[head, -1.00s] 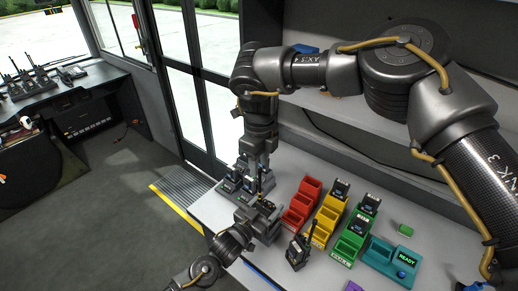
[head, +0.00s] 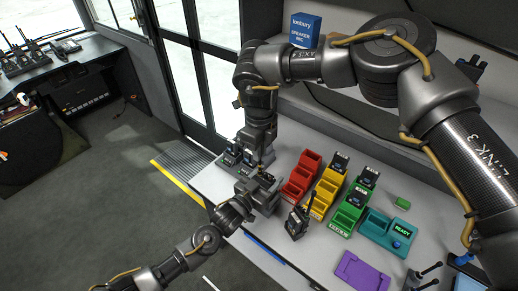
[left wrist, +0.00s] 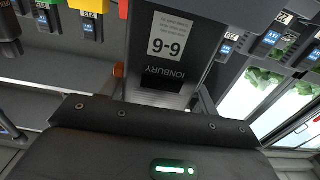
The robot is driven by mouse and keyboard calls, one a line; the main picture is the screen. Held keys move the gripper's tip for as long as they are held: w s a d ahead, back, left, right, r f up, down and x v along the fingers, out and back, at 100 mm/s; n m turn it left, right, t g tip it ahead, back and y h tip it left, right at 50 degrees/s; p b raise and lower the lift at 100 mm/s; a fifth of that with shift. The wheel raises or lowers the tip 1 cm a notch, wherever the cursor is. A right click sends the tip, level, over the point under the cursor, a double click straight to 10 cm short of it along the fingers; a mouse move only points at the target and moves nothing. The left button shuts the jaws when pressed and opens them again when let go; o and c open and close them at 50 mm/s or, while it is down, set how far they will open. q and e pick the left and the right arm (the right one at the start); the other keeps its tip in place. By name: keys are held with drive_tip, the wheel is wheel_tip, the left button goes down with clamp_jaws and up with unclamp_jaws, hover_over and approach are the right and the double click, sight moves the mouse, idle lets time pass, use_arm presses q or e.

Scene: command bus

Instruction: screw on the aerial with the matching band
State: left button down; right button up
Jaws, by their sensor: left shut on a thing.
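A black handset (head: 297,222) with an upright aerial stands on the table. No coloured band can be made out.
Red (head: 301,176), yellow (head: 325,190) and green (head: 351,208) racks stand to the right, some holding radios. A teal "READY" unit (head: 377,229), a purple tray (head: 362,270) and black stick-like parts (head: 424,274) lie further right. A dark charger with radios (head: 233,158) is behind.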

clamp_jaws()
